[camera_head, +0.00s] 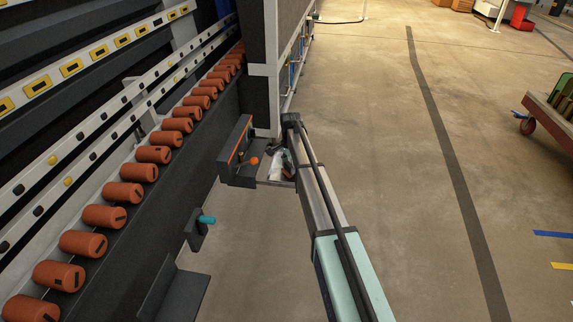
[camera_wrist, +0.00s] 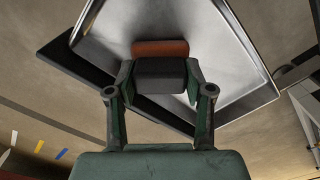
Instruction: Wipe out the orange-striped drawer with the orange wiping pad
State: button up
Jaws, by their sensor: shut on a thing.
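The orange-striped drawer (camera_head: 238,146) stands open at the end of the dark machine, with an orange strip on its dark front. In the wrist view its bare metal tray (camera_wrist: 225,75) has raised rims and fills the upper middle. My gripper (camera_wrist: 160,80) is shut on the dark block of the wiping pad, whose orange part (camera_wrist: 160,48) points into the tray. The pad lies over the tray floor; I cannot tell whether it touches it. In the head view my arm hides part of the drawer, and the pad cannot be made out.
An orange knob (camera_head: 253,161) sits by the drawer front. A dark bracket with a teal knob (camera_head: 207,219) stands nearer, to the left. A row of orange rollers (camera_head: 123,194) runs along the machine. A cart (camera_head: 552,115) stands far right. The floor between is clear.

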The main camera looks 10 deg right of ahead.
jog(key=shift+s+d, duration=0.45)
jog(key=shift+d, duration=0.4)
jog(key=shift+c, duration=0.6)
jog(key=shift+s+d+p, duration=0.1)
jog(key=shift+p, duration=0.4)
jog(key=shift+f, duration=0.15)
jog(key=shift+o, duration=0.2)
jog(key=shift+a+p, duration=0.25)
jog(key=shift+p, duration=0.05)
jog(key=shift+w+a+p, duration=0.3)
jog(key=shift+a+p, duration=0.1)
jog(key=shift+a, duration=0.05)
jog(key=shift+c, duration=1.3)
jog(key=shift+w+a+p, duration=0.2)
jog(key=shift+w+a, duration=0.05)
jog(key=shift+a, duration=0.25)
jog(key=shift+w+a+p, duration=0.15)
jog(key=shift+w+a, duration=0.05)
jog(key=shift+a, duration=0.25)
grip_shut()
jog(key=shift+a+r+p, duration=0.1)
jog(key=shift+r+p, duration=1.95)
jog(key=shift+r, duration=1.05)
